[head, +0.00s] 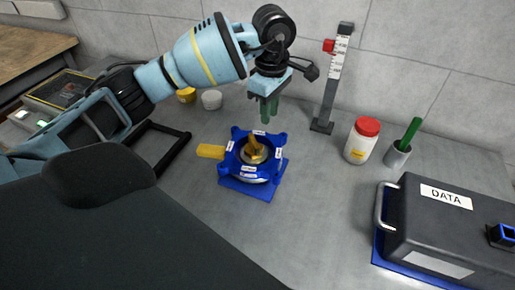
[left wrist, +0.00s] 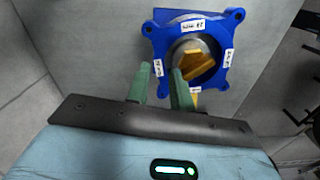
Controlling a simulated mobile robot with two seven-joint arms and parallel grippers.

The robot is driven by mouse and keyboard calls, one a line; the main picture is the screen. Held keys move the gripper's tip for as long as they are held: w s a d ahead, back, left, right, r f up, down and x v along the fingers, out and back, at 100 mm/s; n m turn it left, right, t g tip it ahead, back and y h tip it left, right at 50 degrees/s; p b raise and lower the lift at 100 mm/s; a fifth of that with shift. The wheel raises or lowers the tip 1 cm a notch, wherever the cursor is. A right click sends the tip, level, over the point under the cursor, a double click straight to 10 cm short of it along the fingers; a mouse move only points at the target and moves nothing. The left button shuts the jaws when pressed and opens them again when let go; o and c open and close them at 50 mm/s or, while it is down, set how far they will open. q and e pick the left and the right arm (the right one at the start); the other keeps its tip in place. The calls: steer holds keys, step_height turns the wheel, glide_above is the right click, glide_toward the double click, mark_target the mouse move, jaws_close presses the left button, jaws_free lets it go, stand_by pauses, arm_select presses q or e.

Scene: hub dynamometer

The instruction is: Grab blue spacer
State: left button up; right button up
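A small blue square piece with a dark middle (head: 507,233) shows at the right edge of the head view, on the dark DATA box; I cannot tell whether it is the spacer. A larger blue four-cornered fixture (head: 252,158) with white labels stands on the bench, with a brass-coloured piece (head: 255,150) in its round metal centre. My left gripper (head: 265,108) is above and behind this fixture, green fingers pointing down, apart and empty. In the left wrist view the fingers (left wrist: 163,85) show a gap in front of the fixture (left wrist: 165,55). My right gripper is not in view.
A yellow handle (head: 210,151) sticks out left of the fixture. A ruler stand (head: 331,80), a red-lidded jar (head: 362,140) and a cup with a green rod (head: 398,153) stand behind and right. The DATA box (head: 450,225) fills the right. Bench between is clear.

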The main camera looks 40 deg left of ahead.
mark_target(267, 135)
arm_select(q)
step_height(267, 135, down, 2)
steer(key=shift+s, duration=0.15)
steer(key=shift+a+f+p, duration=0.15)
steer(key=shift+f, duration=1.3)
steer(key=shift+a+f+p, duration=0.1)
steer(key=shift+f+p, duration=0.05)
steer(key=shift+f, duration=1.3)
jaws_close()
